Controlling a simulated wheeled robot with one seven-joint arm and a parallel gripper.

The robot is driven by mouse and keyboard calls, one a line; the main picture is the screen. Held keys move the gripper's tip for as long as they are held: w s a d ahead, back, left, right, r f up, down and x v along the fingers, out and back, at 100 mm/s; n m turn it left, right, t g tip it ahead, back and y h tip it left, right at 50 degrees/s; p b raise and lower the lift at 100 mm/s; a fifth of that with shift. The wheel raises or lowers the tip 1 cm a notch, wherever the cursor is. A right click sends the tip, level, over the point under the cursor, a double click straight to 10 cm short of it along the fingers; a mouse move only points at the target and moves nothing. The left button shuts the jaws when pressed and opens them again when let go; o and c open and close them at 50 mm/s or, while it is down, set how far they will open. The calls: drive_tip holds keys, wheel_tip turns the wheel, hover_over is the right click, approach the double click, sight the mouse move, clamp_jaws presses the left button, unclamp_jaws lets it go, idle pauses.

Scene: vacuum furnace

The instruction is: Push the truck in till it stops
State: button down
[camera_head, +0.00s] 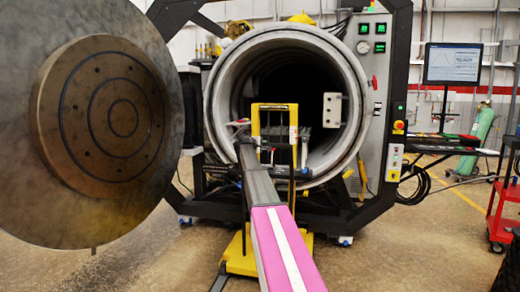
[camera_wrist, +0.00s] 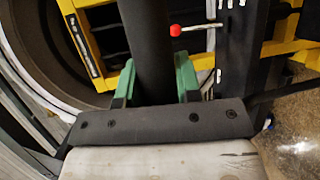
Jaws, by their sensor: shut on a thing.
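The yellow truck (camera_head: 293,118) stands at the mouth of the furnace, its upright frame in front of the round opening and its yellow base (camera_head: 240,262) on the floor. The furnace (camera_head: 352,150) is open, with a dark bore. My arm reaches forward to the truck. In the wrist view, the green fingers of my gripper (camera_wrist: 153,78) are closed around a dark round bar (camera_wrist: 150,38), seemingly the truck's handle. The yellow frame (camera_wrist: 88,38) and a red-knobbed lever (camera_wrist: 176,30) show beyond it. In the head view, my arm hides the grip.
A control panel (camera_head: 378,80) flanks the furnace on the right. A monitor (camera_head: 452,64), a green cylinder (camera_head: 478,138) and a red cart (camera_head: 502,215) stand at the right. Floor between is mostly clear.

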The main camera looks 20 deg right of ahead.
drive_tip(key=shift+w+d+r, duration=0.15)
drive_tip(key=shift+w+d, duration=0.2)
drive_tip(key=shift+w, duration=0.15)
drive_tip(key=shift+w+d+r, duration=0.1)
drive_tip(key=shift+w+d, duration=0.2)
drive_tip(key=shift+w, duration=0.2)
drive_tip(key=shift+s, duration=0.1)
drive_tip(key=c, duration=0.8)
unclamp_jaws()
drive_tip(key=shift+s+a, duration=0.1)
drive_tip(key=shift+s, duration=0.05)
drive_tip(key=shift+f, duration=0.1)
drive_tip(key=shift+s+a, duration=0.1)
drive_tip(key=shift+a, duration=0.05)
drive_tip(key=v, duration=1)
drive_tip(key=shift+s+a, duration=0.15)
drive_tip(key=shift+a, duration=0.1)
